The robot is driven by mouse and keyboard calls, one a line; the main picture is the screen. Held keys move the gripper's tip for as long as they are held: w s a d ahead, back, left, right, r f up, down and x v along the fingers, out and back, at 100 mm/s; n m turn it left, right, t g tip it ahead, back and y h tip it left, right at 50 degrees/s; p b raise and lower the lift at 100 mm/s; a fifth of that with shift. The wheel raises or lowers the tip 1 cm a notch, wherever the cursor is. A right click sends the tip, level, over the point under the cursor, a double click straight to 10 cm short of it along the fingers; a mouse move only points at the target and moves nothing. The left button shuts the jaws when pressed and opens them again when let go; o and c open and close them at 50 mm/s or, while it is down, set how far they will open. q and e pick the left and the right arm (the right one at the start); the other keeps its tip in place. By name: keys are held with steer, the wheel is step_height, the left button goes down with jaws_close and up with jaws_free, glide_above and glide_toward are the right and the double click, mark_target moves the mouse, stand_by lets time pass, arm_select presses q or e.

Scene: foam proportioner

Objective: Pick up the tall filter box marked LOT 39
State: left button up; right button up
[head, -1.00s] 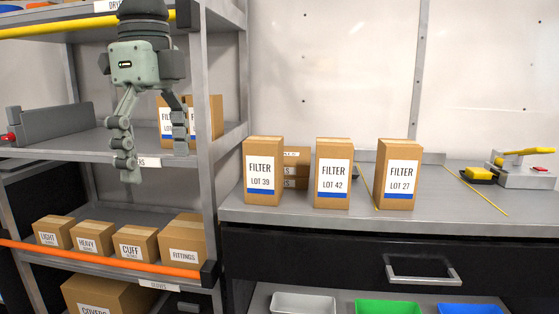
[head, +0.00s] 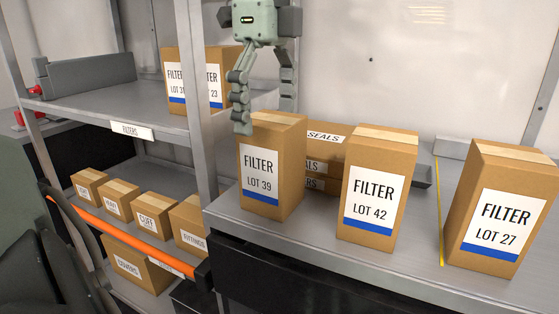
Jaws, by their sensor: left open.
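The tall filter box marked LOT 39 (head: 273,170) stands upright on the grey worktop, at its left end. It is a brown carton with a white label and a blue stripe. My left gripper (head: 265,115) hangs fingers down over the top of this box. Its two fingers are apart, one near the box's left top edge and one toward the right rear. I cannot tell whether either finger touches the box. My right gripper is not in view.
Filter box LOT 42 (head: 376,190) stands close to the right, and LOT 27 (head: 499,210) farther right. Boxes marked SEALS (head: 326,137) are behind. A shelf post (head: 197,90) rises at left, beside shelved filter boxes (head: 182,82). An orange rail (head: 130,236) crosses the lower shelf.

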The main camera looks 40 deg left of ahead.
mark_target(272, 145)
arm_select(q)
steer(key=f, duration=0.2)
steer(key=d+f, duration=0.1)
steer(key=f, duration=0.1)
steer(key=shift+f, duration=0.4)
steer(key=shift+w+f, duration=0.1)
steer(key=shift+f, duration=0.25)
steer(key=shift+c, duration=1.4)
steer(key=c, duration=1.1)
steer(key=shift+o, duration=0.2)
steer(key=shift+r, duration=0.1)
